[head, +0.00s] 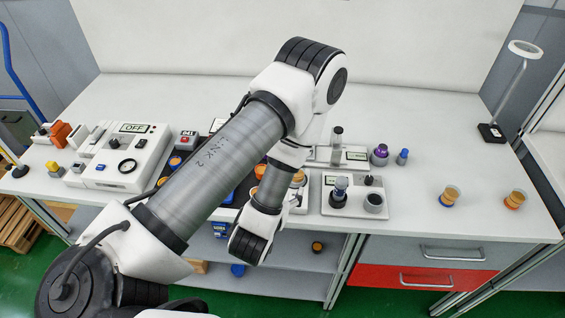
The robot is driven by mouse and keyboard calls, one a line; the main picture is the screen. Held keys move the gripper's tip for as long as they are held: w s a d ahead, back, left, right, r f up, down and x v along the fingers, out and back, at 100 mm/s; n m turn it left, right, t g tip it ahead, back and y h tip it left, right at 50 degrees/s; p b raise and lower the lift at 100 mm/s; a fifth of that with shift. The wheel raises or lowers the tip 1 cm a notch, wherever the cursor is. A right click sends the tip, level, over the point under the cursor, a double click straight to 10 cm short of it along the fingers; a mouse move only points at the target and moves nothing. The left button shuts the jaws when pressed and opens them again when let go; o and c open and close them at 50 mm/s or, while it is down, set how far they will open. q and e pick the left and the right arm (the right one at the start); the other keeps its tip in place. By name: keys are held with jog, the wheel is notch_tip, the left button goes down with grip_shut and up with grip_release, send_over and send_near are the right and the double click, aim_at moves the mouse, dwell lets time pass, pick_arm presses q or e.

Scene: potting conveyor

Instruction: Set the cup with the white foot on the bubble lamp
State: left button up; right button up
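My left arm reaches in from the left, and its wrist (250,242) hangs over the table's front edge. The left gripper's fingers are hidden behind the wrist, so its opening does not show. My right gripper is not in view. A tan and orange cup-like piece (297,178) shows just right of my forearm, partly covered; I cannot make out its foot. At the right stand an amber cup with a blue band (449,196) and an amber cup with an orange band (515,199). I cannot tell for sure which thing is the bubble lamp.
Purple (380,154) and blue (402,157) pieces stand behind. A white panel marked OFF (110,178) is at left. A ring-topped stand (491,132) is at back right. The right table is mostly clear.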

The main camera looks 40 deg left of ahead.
pick_arm(q)
jog(key=s+d+f+m+g+h, duration=0.1)
jog(key=s+d+f+g+h, duration=0.1)
jog(key=s+f+g, duration=0.4)
jog(key=s+d+f+m+g+h, duration=0.2)
jog(key=s+f+g, duration=0.4)
jog(key=s, duration=0.7)
notch_tip(320, 180, down, 2)
jog(key=shift+d+f+g+p, duration=0.3)
jog(key=shift+d+g, duration=0.1)
jog(key=shift+d, duration=0.35)
